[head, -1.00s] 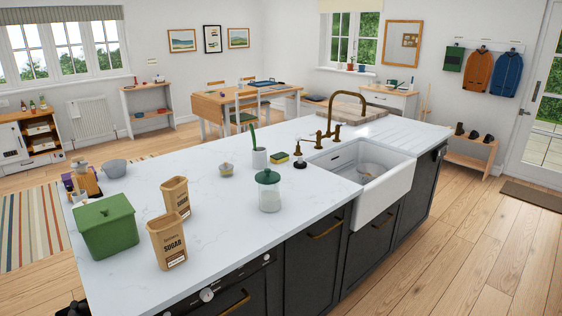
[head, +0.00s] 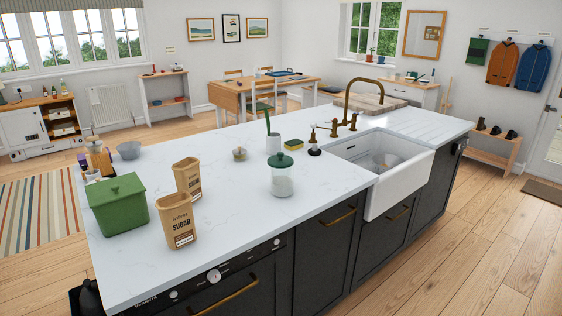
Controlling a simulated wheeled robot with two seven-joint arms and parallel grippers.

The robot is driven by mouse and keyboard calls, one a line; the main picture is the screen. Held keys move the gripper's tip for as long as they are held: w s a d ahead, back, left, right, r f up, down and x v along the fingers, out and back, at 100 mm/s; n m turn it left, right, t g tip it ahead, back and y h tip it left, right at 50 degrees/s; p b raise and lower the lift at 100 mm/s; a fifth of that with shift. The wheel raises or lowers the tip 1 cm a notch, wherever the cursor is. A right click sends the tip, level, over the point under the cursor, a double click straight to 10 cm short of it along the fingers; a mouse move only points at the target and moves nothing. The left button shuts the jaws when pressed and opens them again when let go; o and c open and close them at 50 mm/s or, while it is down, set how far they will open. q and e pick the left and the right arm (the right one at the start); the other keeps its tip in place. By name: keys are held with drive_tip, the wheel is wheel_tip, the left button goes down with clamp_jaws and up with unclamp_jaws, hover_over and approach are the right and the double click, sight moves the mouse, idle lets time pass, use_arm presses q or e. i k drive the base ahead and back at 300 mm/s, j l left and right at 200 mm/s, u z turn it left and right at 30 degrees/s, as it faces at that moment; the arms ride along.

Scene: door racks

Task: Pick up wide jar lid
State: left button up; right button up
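A glass jar (head: 281,181) stands upright on the white island worktop, left of the sink. Its wide dark green lid (head: 281,160), with a small knob on top, sits on the jar's mouth. The jar looks pale inside. Neither of my grippers shows in the head view, so I cannot see them relative to the lid.
Two brown sugar bags (head: 176,221) and a green lidded box (head: 118,204) stand left on the worktop (head: 235,225). A sponge (head: 293,145), soap bottle (head: 314,143) and white pot (head: 274,143) stand behind the jar. The white sink (head: 400,172) is to its right. Worktop in front is clear.

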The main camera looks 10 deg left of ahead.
sight(280, 160)
drive_tip(key=i+l+u, duration=0.15)
drive_tip(key=l, duration=0.5)
drive_tip(key=i+l+u, duration=0.15)
drive_tip(key=l, duration=0.5)
drive_tip(key=l+u, duration=0.15)
drive_tip(key=l, duration=0.5)
